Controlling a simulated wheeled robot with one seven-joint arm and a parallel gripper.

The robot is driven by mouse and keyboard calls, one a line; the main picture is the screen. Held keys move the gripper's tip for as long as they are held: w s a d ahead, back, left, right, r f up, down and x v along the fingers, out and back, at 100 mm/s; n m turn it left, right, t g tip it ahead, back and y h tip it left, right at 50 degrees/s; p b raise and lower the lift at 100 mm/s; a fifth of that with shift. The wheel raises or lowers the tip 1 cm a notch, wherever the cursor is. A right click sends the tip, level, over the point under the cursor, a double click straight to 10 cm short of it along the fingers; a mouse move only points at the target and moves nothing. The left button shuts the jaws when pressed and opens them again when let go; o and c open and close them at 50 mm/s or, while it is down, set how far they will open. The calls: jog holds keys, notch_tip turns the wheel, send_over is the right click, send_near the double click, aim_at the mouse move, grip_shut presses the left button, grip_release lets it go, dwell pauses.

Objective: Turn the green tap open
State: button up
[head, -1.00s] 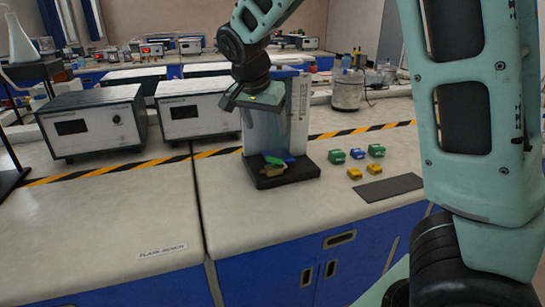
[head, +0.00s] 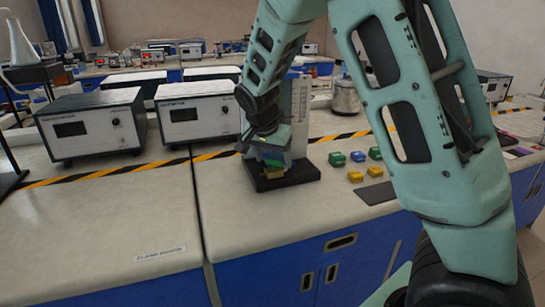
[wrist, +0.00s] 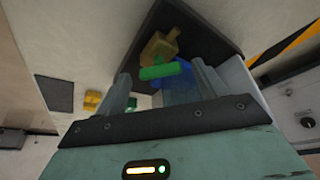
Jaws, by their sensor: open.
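The green tap handle (wrist: 158,72) is a short bar beside a brass-yellow tap body (wrist: 160,46) on a black base (wrist: 215,40). It also shows in the head view as a green patch (head: 275,161) just under my gripper (head: 268,154). In the wrist view my gripper (wrist: 160,77) is open, with its fingers apart and the green handle in the gap between them as seen from the wrist. I cannot tell whether either finger touches it. A blue part (wrist: 180,86) lies just behind the handle, partly hidden by my gripper.
Small green (head: 337,159), blue (head: 357,156) and yellow (head: 355,176) pieces lie right of the base, by a dark flat pad (head: 378,193). White instrument boxes (head: 198,113) stand to the left. The bench front (head: 235,220) is clear.

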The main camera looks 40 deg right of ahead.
jog(key=c, duration=1)
jog(key=shift+n, duration=0.4)
jog(key=n, duration=0.2)
jog(key=n+t+y+p, duration=0.1)
jog(key=n, duration=0.1)
jog(key=shift+s+d+r, duration=0.1)
jog(key=shift+s+d, duration=0.1)
jog(key=shift+d+n+t+y+p, duration=0.1)
jog(key=shift+n+t+y+p, duration=0.25)
jog(key=shift+n, duration=0.65)
jog(key=shift+n+t+y+p, duration=0.2)
jog(key=shift+n+y, duration=0.25)
jog(key=shift+n, duration=0.55)
jog(key=o, duration=1)
